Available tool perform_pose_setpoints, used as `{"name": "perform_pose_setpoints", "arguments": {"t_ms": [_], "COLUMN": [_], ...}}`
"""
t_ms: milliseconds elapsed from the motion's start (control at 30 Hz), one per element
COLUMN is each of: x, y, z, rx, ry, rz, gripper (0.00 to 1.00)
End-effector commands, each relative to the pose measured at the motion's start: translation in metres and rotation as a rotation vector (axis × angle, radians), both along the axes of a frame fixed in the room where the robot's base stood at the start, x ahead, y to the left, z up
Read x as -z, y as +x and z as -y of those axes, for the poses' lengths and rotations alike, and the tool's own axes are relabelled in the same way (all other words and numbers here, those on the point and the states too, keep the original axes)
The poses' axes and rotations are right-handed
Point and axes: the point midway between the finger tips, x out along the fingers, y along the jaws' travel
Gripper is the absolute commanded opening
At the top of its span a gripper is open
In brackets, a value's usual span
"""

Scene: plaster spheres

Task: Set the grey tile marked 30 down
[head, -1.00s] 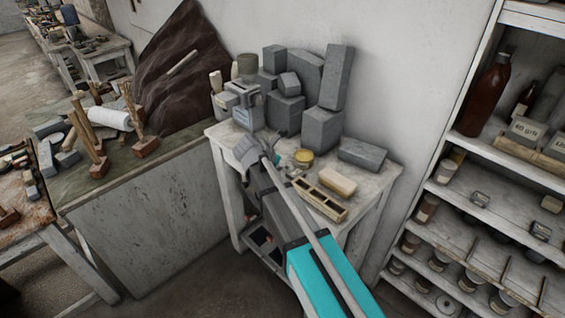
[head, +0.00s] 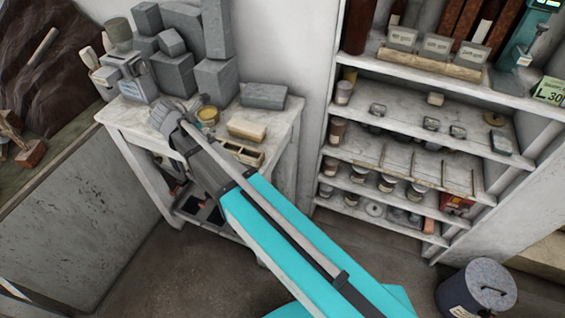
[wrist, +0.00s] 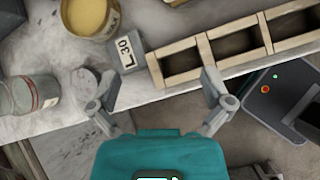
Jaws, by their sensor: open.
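In the head view my gripper (head: 199,103) is over the same table, and I cannot make out the tile there.
A yellow-filled tin (wrist: 90,16) and a glass jar (wrist: 37,93) stand near the tile. Grey blocks (head: 215,80) crowd the table's back. A shelf unit (head: 400,165) with jars stands right; a lidded bin (head: 477,290) is on the floor. The table's front edge is close to my gripper.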

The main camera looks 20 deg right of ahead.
Motion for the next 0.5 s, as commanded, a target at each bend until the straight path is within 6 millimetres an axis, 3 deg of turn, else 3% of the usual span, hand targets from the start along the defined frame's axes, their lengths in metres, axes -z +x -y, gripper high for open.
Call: {"name": "perform_pose_setpoints", "arguments": {"t_ms": [33, 200, 500], "x": [0.003, 0.014, 0.029], "y": [-0.009, -0.033, -0.079], "z": [0.019, 0.069, 0.136], "rx": [0.076, 0.382, 0.907], "ry": [0.047, 0.230, 0.484], "rz": [0.008, 0.044, 0.103], "gripper": [1.00, 1.00, 1.00]}}
